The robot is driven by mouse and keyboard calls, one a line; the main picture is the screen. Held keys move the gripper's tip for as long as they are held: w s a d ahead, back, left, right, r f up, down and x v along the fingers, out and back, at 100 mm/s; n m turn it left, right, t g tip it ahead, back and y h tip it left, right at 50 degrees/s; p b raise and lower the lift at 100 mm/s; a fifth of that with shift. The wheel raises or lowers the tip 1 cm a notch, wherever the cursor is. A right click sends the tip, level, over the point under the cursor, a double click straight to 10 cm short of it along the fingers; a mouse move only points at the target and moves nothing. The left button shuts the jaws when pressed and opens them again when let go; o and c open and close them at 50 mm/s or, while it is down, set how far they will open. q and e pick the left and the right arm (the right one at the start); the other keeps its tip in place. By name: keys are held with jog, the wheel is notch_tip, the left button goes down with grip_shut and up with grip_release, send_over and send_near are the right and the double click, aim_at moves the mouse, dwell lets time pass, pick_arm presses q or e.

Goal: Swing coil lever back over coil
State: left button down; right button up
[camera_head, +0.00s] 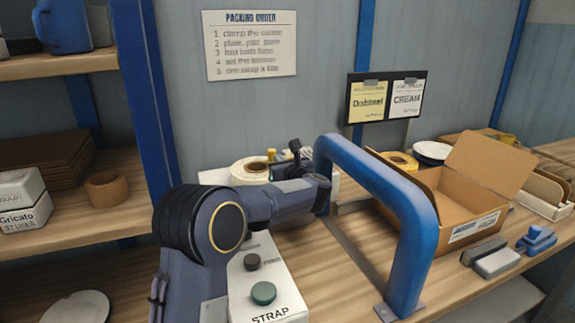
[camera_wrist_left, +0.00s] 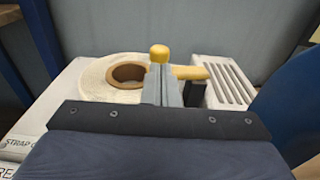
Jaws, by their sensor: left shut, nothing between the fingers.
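The strap coil (camera_head: 249,169) is a cream roll lying flat on the strapping unit. In the left wrist view the coil (camera_wrist_left: 98,85) shows its brown core at the left. A round yellow knob (camera_wrist_left: 159,53) and a yellow bar (camera_wrist_left: 190,72), seemingly parts of the coil lever, show just beyond and right of my fingers. The knob also shows in the head view (camera_head: 271,154). My left gripper (camera_wrist_left: 162,88) is shut and empty, in front of the knob, at the coil's right edge. Whether it touches the lever is hidden. My right gripper is out of view.
A blue arch (camera_head: 395,190) stands just right of my left arm. Beyond it is an open cardboard box (camera_head: 450,205). The white strap panel (camera_head: 262,270) has a green button. A grey vented block (camera_wrist_left: 228,82) is right of the coil. Shelves stand at the left.

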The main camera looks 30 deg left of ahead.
aim_at(270, 153)
pick_arm(q)
jog(key=shift+x, duration=1.65)
jog(key=a+m+t+h+b, duration=0.1)
jog(key=b, duration=0.2)
jog(key=shift+f, duration=0.35)
jog(key=shift+a+r+b, duration=0.1)
jog(key=shift+a+b, duration=0.1)
jog(key=shift+b, duration=0.2)
jog(key=shift+a+r, duration=0.1)
jog(key=shift+r, duration=0.2)
